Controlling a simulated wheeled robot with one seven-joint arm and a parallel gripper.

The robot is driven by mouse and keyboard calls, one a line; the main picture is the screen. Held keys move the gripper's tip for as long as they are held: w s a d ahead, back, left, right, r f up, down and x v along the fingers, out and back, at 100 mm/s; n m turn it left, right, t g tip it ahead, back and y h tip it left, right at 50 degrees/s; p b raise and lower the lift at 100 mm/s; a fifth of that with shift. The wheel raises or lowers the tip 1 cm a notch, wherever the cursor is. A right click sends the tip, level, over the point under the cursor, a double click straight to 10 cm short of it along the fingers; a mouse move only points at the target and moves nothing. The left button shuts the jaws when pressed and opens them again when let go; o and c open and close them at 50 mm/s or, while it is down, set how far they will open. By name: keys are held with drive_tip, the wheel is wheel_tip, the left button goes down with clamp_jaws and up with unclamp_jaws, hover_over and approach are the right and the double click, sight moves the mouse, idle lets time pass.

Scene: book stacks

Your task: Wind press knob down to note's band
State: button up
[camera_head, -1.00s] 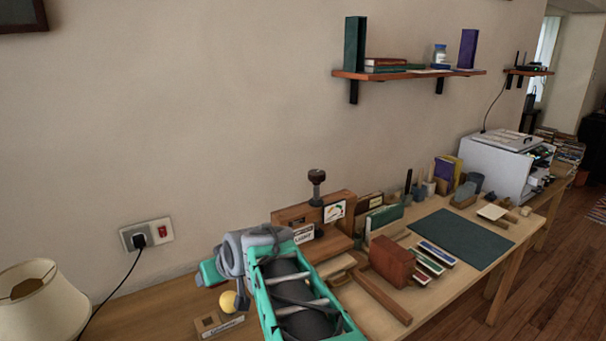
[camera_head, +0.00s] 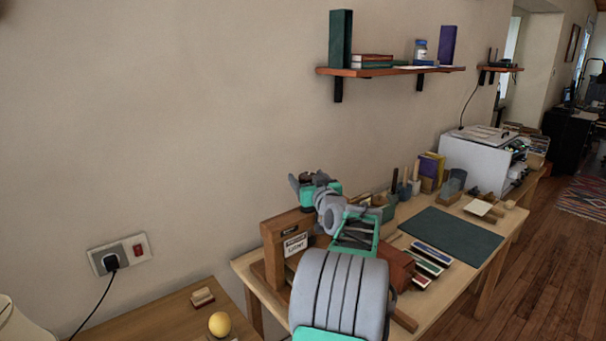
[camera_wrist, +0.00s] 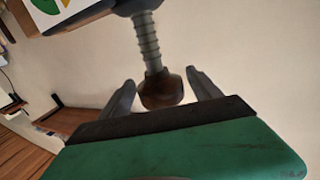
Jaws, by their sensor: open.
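The press knob (camera_wrist: 161,90) is dark brown and rounded, on a grey threaded screw (camera_wrist: 149,42). In the wrist view it sits between the two fingers of my gripper (camera_wrist: 160,95), with visible gaps on both sides. My gripper is open around the knob, not closed on it. In the head view my gripper (camera_head: 307,180) is above the wooden press (camera_head: 283,232), and the dark knob top partly shows between its fingers.
A plate reading LIGHT (camera_head: 296,245) is on the press front. Books, a dark green mat (camera_head: 452,236) and a white machine (camera_head: 476,163) stand along the bench to the right. A wall shelf (camera_head: 390,70) hangs above. A yellow ball (camera_head: 219,324) is at lower left.

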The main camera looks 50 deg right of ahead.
drive_tip(key=shift+x, duration=1)
drive_tip(key=c, duration=1.3)
drive_tip(key=shift+c, duration=0.2)
drive_tip(key=o, duration=1.3)
drive_tip(key=shift+o, duration=0.2)
